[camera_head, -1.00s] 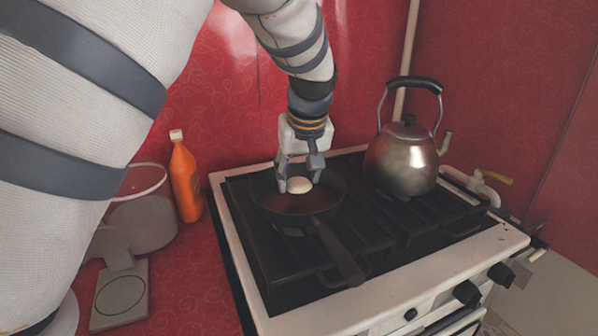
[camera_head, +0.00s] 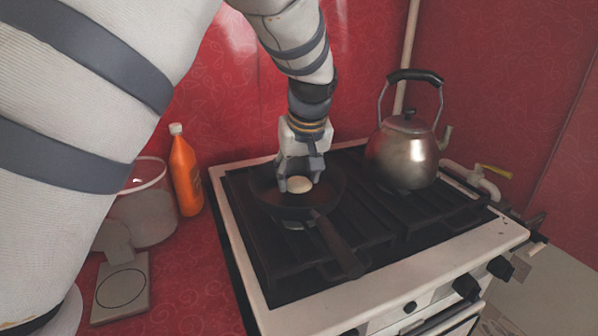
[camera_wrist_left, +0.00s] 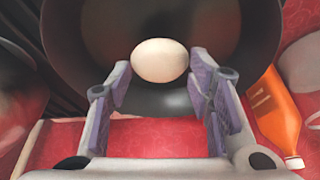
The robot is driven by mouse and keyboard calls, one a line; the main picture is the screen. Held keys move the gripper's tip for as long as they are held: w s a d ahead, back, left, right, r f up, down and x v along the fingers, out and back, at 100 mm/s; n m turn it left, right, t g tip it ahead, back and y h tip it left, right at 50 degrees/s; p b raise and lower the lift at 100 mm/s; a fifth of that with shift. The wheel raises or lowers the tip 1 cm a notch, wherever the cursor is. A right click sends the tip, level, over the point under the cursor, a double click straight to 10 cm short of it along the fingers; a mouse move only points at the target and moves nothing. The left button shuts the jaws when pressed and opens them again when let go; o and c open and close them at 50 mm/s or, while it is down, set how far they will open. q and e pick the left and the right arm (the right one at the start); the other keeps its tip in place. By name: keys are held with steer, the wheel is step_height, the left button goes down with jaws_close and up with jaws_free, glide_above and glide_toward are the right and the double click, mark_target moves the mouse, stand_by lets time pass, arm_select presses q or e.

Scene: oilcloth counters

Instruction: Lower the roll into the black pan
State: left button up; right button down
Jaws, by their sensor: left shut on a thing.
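The roll (camera_head: 300,185) is a small, pale, rounded piece. My left gripper (camera_head: 299,184) points down over the black pan and is shut on the roll. In the left wrist view the roll (camera_wrist_left: 160,60) shows at the fingertips, with the pan's dark inside (camera_wrist_left: 215,25) around it. The black pan (camera_head: 265,203) stands on the left part of the stove, its handle pointing toward the front right. I cannot tell whether the roll touches the pan's bottom. My right gripper is in neither view.
A steel kettle (camera_head: 407,155) stands on the stove (camera_head: 390,292) right of the pan. An orange bottle (camera_head: 186,176), a clear container (camera_head: 146,213) and a flat grey object (camera_head: 121,290) are on the red counter to the left. A red wall is close behind.

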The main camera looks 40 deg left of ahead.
arm_select(q)
steer(key=shift+f, duration=0.9)
stand_by(0.3)
steer(key=o, duration=1.3)
steer(key=shift+r, duration=0.1)
